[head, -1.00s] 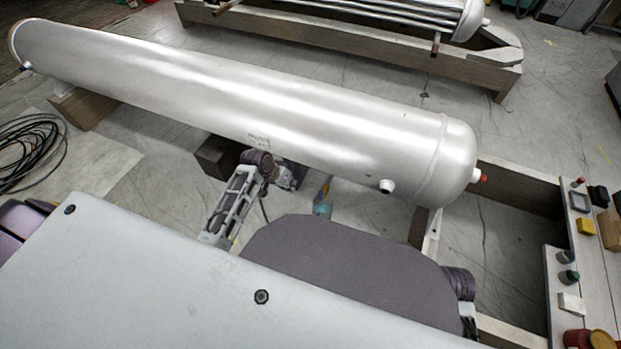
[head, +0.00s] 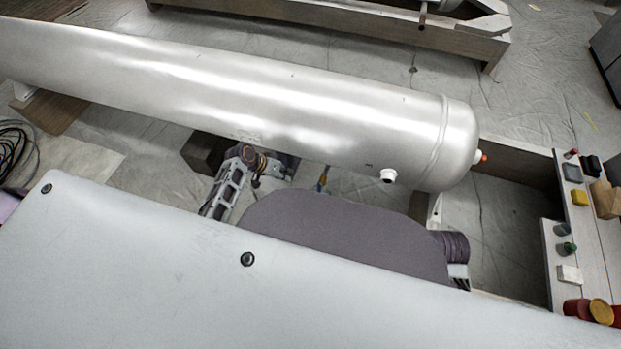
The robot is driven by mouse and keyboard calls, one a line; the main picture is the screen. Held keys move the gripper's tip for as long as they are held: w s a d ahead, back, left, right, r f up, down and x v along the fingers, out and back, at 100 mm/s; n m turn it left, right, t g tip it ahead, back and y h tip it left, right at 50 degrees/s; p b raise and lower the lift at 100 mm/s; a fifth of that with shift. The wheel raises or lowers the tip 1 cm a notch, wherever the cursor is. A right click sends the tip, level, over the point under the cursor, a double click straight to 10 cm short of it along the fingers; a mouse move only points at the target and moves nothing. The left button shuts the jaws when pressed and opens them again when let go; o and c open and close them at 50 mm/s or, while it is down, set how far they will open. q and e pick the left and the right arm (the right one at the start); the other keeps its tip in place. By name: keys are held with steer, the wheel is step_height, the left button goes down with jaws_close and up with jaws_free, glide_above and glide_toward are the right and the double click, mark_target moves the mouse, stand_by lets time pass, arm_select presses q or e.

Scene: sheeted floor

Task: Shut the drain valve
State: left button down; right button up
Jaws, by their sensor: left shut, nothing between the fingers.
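A long silver cylindrical tank (head: 300,105) lies across the view on wooden supports. Below its near side, a small yellow-and-blue part, likely the drain valve (head: 323,181), shows just above the edge of my dark body, which hides its lower part. My left arm reaches up from the lower left, and its gripper (head: 284,167) is under the tank's near side, left of the yellow part and apart from it. The gripper is shut, with its fingertips hard to make out. My right gripper is not in view; only part of that arm shows at the lower right.
A white-capped stub (head: 388,176) sticks out of the tank's near side. A wooden bench (head: 594,245) at the right holds jars, small boxes and red tins. A black cable coil (head: 14,150) lies at the left. A wooden frame (head: 340,28) stands behind the tank.

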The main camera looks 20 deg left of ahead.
mark_target(320, 185)
arm_select(q)
steer(key=shift+w+d+r+m, duration=0.1)
steer(key=shift+w+r+m, duration=0.15)
steer(key=shift+m, duration=0.25)
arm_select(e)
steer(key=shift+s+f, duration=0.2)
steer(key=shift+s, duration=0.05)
arm_select(q)
steer(key=shift+f, duration=0.15)
steer(key=w+d+f+b, duration=0.3)
steer(key=d+f+b, duration=0.2)
steer(key=d+f, duration=0.2)
steer(key=shift+w+d+f, duration=0.2)
steer(key=shift+d+f, duration=0.15)
steer(key=shift+d, duration=0.55)
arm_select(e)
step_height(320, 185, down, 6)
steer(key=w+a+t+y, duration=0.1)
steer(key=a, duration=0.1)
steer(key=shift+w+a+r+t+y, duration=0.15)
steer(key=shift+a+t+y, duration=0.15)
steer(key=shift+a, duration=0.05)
